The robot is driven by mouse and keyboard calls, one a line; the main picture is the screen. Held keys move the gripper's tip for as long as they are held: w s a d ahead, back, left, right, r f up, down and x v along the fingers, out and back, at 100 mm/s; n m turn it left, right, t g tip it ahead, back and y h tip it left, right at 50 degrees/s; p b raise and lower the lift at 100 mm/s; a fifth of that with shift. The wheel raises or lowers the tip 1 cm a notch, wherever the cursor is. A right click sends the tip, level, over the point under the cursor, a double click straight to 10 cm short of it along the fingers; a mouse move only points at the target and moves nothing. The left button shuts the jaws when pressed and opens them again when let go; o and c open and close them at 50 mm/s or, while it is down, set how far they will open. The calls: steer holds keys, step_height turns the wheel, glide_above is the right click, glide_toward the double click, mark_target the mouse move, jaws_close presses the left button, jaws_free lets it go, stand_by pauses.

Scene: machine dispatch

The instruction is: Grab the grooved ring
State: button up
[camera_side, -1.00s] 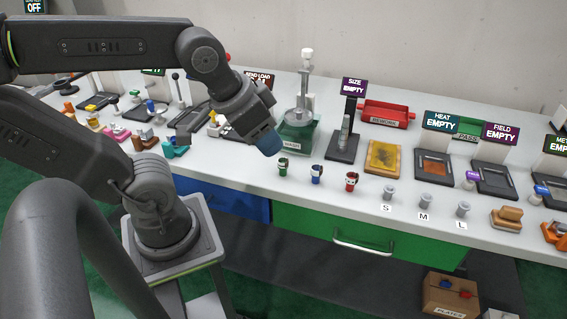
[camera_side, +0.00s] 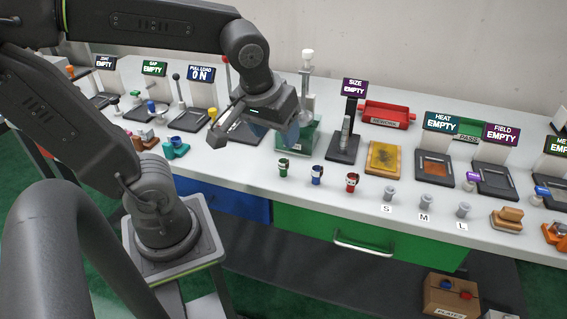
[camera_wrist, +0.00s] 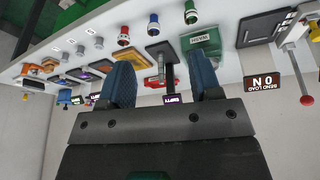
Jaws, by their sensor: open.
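My gripper (camera_side: 284,132) is above the bench near the back, in front of the green wash station in the side view. In the wrist view its two blue fingers (camera_wrist: 160,60) are apart with nothing held between them. Green (camera_side: 283,169), blue (camera_side: 317,174) and red (camera_side: 352,181) small cup-like parts stand in a row on the bench, to the right of and nearer than the gripper. I cannot make out which thing is the grooved ring; no groove is clear at this size.
A red tray (camera_side: 388,115), a yellow-brown pad (camera_side: 384,157) and grey pegs marked S, M, L (camera_side: 425,202) lie to the right.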

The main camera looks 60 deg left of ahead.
steer(key=w+a+f+n+g+y, duration=0.2)
steer(key=w+a+n, duration=0.15)
steer(key=n, duration=0.45)
steer(key=n+g, duration=0.1)
steer(key=n, duration=0.1)
glide_toward(283, 163)
steer(key=shift+y, duration=0.4)
steer(key=x, duration=0.7)
steer(key=shift+d+f, duration=0.15)
steer(key=shift+f, duration=0.3)
steer(key=shift+c, duration=0.5)
steer(key=c, duration=0.9)
